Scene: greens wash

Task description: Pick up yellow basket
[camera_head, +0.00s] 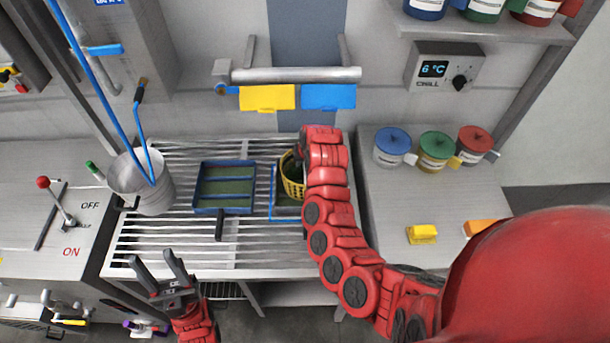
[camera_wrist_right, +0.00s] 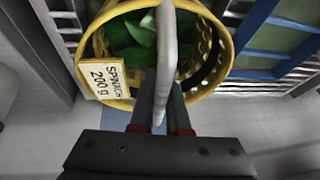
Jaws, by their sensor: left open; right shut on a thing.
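The yellow basket (camera_head: 292,178) is on the right part of the slatted rack, mostly hidden behind my right arm in the head view. In the right wrist view the yellow basket (camera_wrist_right: 92,48) has holes in its wall, green leaves (camera_wrist_right: 130,38) inside and a tag reading "SPINACH 200 g". A grey handle (camera_wrist_right: 166,50) arches over it. My right gripper (camera_wrist_right: 166,122) is shut on this handle. I cannot tell whether the basket is lifted. My left gripper (camera_head: 172,272) is open and empty in front of the rack, apart from the basket.
A blue-framed tray (camera_head: 224,166) lies on the slatted rack (camera_head: 255,250), with another blue frame (camera_head: 284,220) by the basket. A metal bucket (camera_head: 152,196) stands left. Lidded jars (camera_head: 392,150) stand on the right counter. The front slats are clear.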

